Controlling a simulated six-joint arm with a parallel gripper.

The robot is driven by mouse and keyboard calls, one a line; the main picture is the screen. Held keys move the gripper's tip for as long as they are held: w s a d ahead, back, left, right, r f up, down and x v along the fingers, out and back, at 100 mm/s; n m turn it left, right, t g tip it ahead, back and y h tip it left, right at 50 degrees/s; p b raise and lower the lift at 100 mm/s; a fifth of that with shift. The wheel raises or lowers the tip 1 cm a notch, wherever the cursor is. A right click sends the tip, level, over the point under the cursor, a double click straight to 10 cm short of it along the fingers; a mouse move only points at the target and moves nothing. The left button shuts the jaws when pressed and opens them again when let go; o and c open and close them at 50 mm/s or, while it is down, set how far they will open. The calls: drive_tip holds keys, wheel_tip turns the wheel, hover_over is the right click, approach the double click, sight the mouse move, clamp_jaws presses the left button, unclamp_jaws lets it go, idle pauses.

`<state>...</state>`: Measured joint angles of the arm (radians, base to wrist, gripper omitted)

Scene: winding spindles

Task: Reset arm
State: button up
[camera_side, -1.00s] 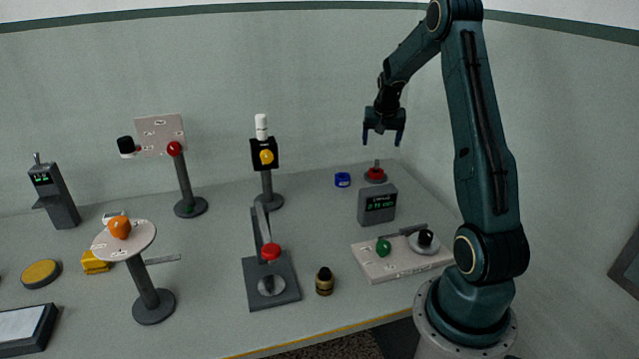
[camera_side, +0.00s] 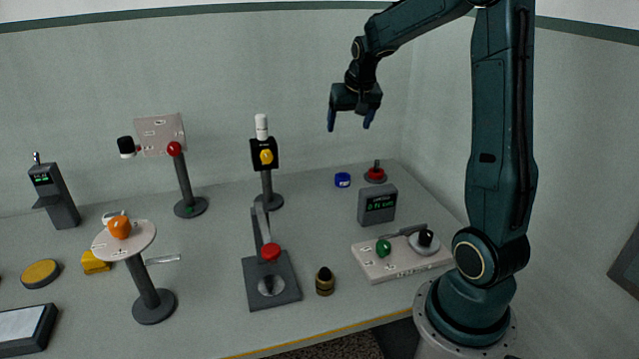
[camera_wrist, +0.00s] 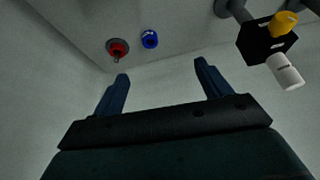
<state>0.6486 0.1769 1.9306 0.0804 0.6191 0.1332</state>
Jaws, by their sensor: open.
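My gripper (camera_side: 349,124) hangs in the air above the back right of the table, fingers pointing down, open and empty. In the wrist view my gripper (camera_wrist: 162,85) shows its two blue fingers spread with nothing between them. A blue ring-like piece (camera_side: 342,180) and a red-topped round fixture (camera_side: 375,173) are on the table below and apart from it. Both also show in the wrist view, the blue piece (camera_wrist: 149,39) and the red fixture (camera_wrist: 117,49), beyond the fingers.
A post with a yellow knob (camera_side: 266,157) and white top stands left of my gripper. A display box (camera_side: 377,204), a panel with a green knob (camera_side: 383,248), a lever stand (camera_side: 271,281) and a small brass-and-black piece (camera_side: 324,281) stand nearer. The air around my gripper is clear.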

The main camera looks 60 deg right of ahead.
drive_tip(key=s+a+r+n+t+y, duration=0.1)
drive_tip(key=s+a+r+n, duration=0.15)
drive_tip(key=a, duration=0.55)
drive_tip(key=s+a+r+n, duration=0.2)
drive_tip(key=s+a, duration=0.2)
drive_tip(key=a, duration=0.4)
drive_tip(key=s+a+r+n+t+y, duration=0.15)
drive_tip(key=s+a, duration=0.25)
drive_tip(key=a, duration=0.4)
drive_tip(key=s+a+f+n, duration=0.1)
drive_tip(key=s+a+n, duration=0.2)
drive_tip(key=s+a, duration=0.2)
drive_tip(key=shift+s+f+n+y, duration=0.25)
drive_tip(key=shift+s+y, duration=0.2)
drive_tip(key=shift+s, duration=0.6)
